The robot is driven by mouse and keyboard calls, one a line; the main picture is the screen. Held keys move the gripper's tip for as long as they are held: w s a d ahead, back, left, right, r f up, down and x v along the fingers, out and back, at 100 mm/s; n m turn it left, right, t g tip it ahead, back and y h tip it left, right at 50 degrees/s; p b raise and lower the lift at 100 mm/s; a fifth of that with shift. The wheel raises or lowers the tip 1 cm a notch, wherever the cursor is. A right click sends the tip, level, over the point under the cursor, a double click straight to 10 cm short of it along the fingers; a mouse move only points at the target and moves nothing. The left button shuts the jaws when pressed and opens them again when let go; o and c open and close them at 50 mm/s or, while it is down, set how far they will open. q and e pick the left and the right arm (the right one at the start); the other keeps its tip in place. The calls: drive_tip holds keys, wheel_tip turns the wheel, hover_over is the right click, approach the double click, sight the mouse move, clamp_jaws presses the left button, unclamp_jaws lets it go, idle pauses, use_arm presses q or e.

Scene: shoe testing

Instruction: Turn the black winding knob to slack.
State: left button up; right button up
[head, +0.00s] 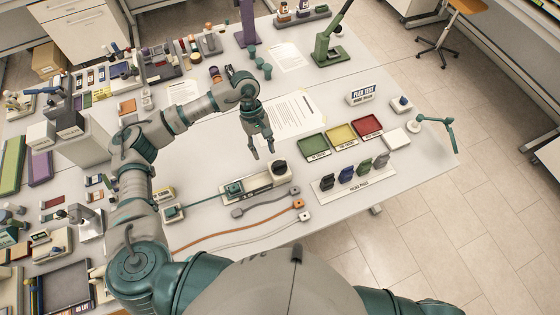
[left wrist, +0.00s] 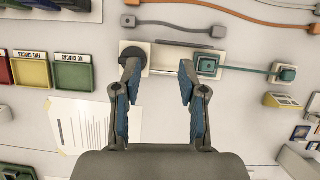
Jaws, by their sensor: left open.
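The black winding knob (head: 279,168) sits at the right end of a long pale fixture (head: 258,183) on the table. A teal block (head: 233,188) sits at the fixture's other end. My left gripper (head: 262,150) points down above the table, just behind the fixture and near the knob. In the left wrist view its two fingers (left wrist: 160,68) are apart with nothing between them. There the knob (left wrist: 132,54) shows beyond the tip of the left-hand finger, which partly covers it. Whether finger and knob touch cannot be told. My right gripper is out of view.
Grey and orange straps (head: 265,203) lie in front of the fixture. Green, yellow and red trays (head: 340,135) and a rack of dark pieces (head: 355,172) stand to its right. A printed sheet (head: 292,115) lies behind the gripper.

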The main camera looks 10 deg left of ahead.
use_arm(q)
drive_tip(key=r, duration=0.1)
drive_tip(key=a+r, duration=0.1)
drive_tip(key=s+r, duration=0.1)
drive_tip(key=shift+a+r, duration=0.3)
drive_tip(key=shift+a, duration=0.1)
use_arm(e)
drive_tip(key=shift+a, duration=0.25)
use_arm(q)
drive_tip(key=b+v, duration=0.1)
drive_tip(key=v, duration=1.1)
drive_tip(key=shift+d, duration=0.15)
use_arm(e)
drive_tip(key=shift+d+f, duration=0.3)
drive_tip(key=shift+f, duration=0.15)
use_arm(q)
drive_tip(key=shift+f, duration=0.1)
